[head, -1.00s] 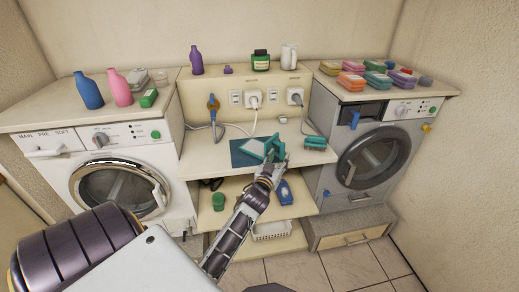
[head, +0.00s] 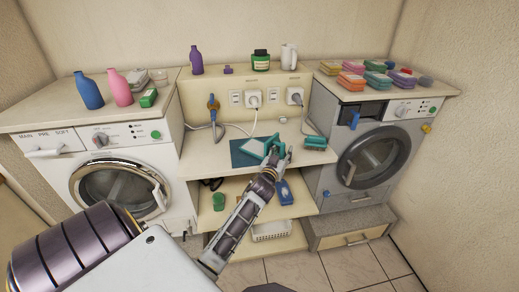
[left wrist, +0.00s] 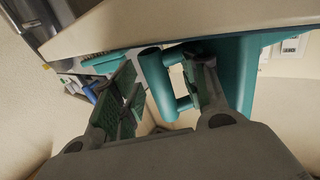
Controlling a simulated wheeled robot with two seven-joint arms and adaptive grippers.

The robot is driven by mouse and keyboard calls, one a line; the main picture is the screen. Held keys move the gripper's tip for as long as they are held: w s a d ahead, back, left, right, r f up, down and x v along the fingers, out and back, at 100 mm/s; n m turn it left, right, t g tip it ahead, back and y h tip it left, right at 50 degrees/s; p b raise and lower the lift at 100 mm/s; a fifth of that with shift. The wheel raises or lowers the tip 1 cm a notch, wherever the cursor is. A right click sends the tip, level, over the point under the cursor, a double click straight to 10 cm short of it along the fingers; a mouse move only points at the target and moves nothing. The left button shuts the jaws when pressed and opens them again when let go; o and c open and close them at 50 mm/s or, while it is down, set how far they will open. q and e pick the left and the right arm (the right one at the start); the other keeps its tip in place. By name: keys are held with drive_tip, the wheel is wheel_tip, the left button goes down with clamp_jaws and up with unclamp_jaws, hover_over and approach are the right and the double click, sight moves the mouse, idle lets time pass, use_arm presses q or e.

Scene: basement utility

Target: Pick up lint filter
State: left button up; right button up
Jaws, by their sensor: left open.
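The lint filter (head: 270,144), with a teal frame and handle, is on the dark teal mat (head: 239,158) on the middle counter. My left gripper (head: 277,158) is at its near right side and hides part of it. In the left wrist view, the open fingers (left wrist: 160,95) stand on both sides of the filter's round teal handle (left wrist: 155,82). The right finger is in the gap between the handle and the wider teal body (left wrist: 240,75). I cannot tell whether either finger touches it. My right gripper is not in view.
A teal block-like item (head: 315,142) lies just right of the gripper. The white washer (head: 115,185) stands left and the grey machine (head: 372,155) right. Sockets with plugs (head: 254,98) are behind. A shelf below holds a blue bottle (head: 285,192).

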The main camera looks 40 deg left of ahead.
sight(283, 143)
use_arm(q)
clamp_jaws()
idle(0.4)
drive_tip(key=shift+r, duration=0.1)
drive_tip(key=shift+r, duration=0.4)
wheel_tip(283, 143, up, 8)
drive_tip(key=shift+f+p, duration=0.1)
drive_tip(key=shift+p, duration=0.6)
drive_tip(key=shift+r, duration=0.65)
use_arm(e)
drive_tip(key=shift+s+d+r, duration=0.15)
drive_tip(key=shift+s+d, duration=0.9)
drive_tip(key=shift+d, duration=0.1)
